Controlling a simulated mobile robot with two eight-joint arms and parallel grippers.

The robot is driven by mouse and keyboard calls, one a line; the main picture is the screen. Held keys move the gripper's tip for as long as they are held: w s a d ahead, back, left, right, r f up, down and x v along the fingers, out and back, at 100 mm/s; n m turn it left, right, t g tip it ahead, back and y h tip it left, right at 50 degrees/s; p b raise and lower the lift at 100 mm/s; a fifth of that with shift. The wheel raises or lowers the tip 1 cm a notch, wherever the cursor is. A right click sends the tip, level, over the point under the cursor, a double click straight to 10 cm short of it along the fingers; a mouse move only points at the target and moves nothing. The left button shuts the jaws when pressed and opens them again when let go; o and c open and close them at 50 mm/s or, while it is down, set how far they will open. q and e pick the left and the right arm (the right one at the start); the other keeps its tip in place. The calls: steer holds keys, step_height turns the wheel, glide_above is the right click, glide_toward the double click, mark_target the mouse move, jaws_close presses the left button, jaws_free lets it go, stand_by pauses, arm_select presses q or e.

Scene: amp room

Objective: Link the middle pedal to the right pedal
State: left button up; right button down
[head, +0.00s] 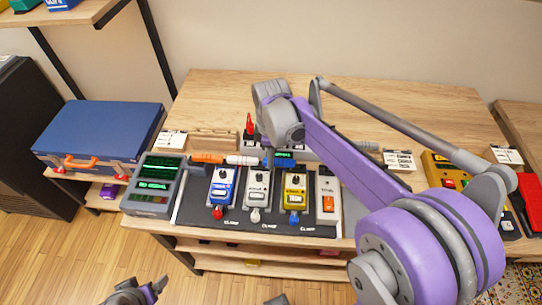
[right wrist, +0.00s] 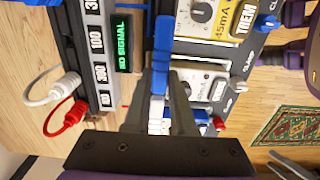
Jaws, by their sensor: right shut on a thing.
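The middle pedal (head: 256,188) is white-grey and stands between a blue pedal (head: 222,186) and the yellow right pedal (head: 294,192) on a black board. In the right wrist view the yellow pedal (right wrist: 205,18) is at the top and the pale middle pedal (right wrist: 200,84) is below it. My right gripper (head: 267,158) is behind the middle pedal, shut on a blue-and-white link piece (right wrist: 160,72). Its fingers hide part of the piece, and I cannot tell whether it touches either pedal. My left gripper (head: 148,291) is at the bottom edge, partly cut off, apart from the pedals.
An orange-and-white link (head: 208,158) lies behind the blue pedal. A grey device with green screens (head: 155,185) stands left of the board. A white switch box (head: 328,198) is right of the yellow pedal. A display unit (right wrist: 122,42) and red and white plugs (right wrist: 68,118) are close to my right gripper.

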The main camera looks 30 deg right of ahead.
stand_by(0.4)
steer(key=shift+c, duration=1.3)
jaws_free()
steer(key=shift+f, duration=0.1)
steer(key=shift+r+p, duration=2.2)
steer(key=shift+r, duration=1.35)
arm_select(q)
steer(key=r, duration=0.1)
steer(key=w+r, duration=0.1)
steer(key=r, duration=0.3)
steer(key=shift+w+r, duration=0.2)
steer(key=shift+w, duration=0.05)
arm_select(e)
steer(key=s+a+f+m+t, duration=0.2)
steer(key=s+m, duration=0.3)
steer(key=s, duration=0.3)
steer(key=s+a+f+m+t, duration=0.3)
steer(key=s+m, duration=0.3)
steer(key=s, duration=0.2)
steer(key=shift+s+m, duration=0.2)
steer(key=shift+m, duration=0.1)
